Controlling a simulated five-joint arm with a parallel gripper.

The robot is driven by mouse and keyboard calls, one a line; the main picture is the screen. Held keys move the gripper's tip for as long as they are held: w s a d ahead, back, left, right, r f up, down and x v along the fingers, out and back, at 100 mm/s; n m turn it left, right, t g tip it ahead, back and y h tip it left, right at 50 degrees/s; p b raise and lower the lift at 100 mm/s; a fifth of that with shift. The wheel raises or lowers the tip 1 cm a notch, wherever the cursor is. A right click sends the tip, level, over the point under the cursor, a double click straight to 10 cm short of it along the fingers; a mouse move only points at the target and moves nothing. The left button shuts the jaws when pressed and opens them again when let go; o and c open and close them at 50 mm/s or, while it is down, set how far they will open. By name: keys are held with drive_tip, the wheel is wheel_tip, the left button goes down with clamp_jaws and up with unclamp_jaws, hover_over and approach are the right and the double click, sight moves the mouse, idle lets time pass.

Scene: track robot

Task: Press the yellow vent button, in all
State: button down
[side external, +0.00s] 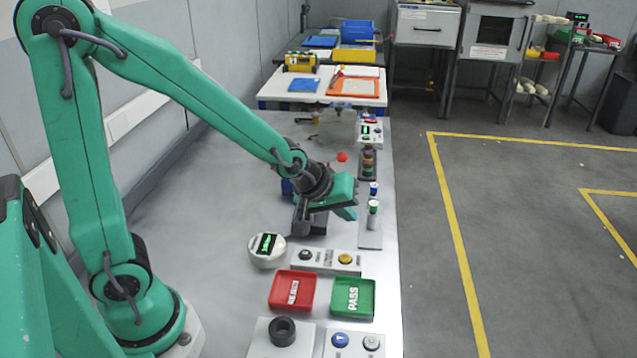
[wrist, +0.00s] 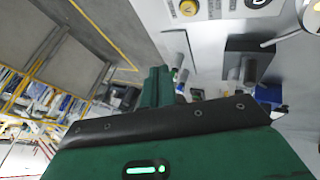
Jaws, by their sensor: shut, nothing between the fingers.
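The yellow vent button (side external: 345,258) sits on a light grey panel (side external: 325,263) on the bench, right of a black button (side external: 305,255). In the wrist view the yellow button (wrist: 188,8) shows at the top edge. My gripper (side external: 347,213) is shut and empty. It is above the bench, behind the panel in the side view and apart from the yellow button. The wrist view shows the green fingers of my gripper (wrist: 160,82) together.
A round white gauge (side external: 266,250) stands left of the panel. A red tray (side external: 292,291) and a green PASS tray (side external: 352,298) lie in front. A dark block (side external: 308,222) and small capped cylinders (side external: 373,207) are near my gripper.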

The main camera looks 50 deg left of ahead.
sight(343, 258)
drive_tip(key=shift+f, duration=0.15)
drive_tip(key=shift+f, duration=4.25)
drive_tip(key=shift+f, duration=0.15)
drive_tip(key=shift+f, duration=0.3)
drive_tip(key=shift+f, duration=0.35)
drive_tip(key=shift+r, duration=0.8)
drive_tip(key=shift+r, duration=2.55)
